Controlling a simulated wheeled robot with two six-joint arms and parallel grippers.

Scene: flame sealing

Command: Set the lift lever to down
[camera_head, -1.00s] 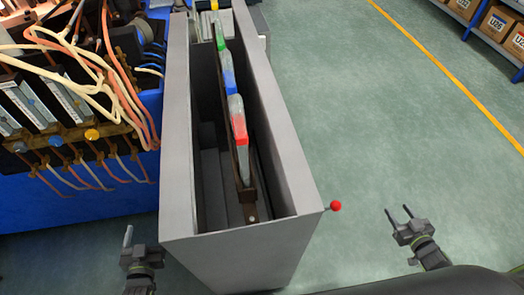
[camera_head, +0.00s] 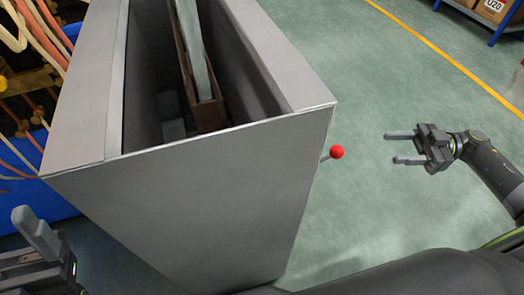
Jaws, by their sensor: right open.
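The lift lever (camera_head: 337,152) is a short rod with a red ball knob on the right side of the grey metal box (camera_head: 190,200). The rod is mostly hidden by the box's edge. My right gripper (camera_head: 392,148) is open and empty, to the right of the red knob and apart from it. Its two fingers point left toward the knob. My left gripper (camera_head: 38,235) is partly in view at the lower left, beside the box; one finger shows clearly and its jaw state cannot be told.
Inside the open-topped box is a brown rail (camera_head: 205,115) with a pale upright plate in it. A cabinet with orange and white cables (camera_head: 40,30) stands at the left. Green floor (camera_head: 400,80) is clear to the right. A blue shelf with boxes (camera_head: 490,12) is far right.

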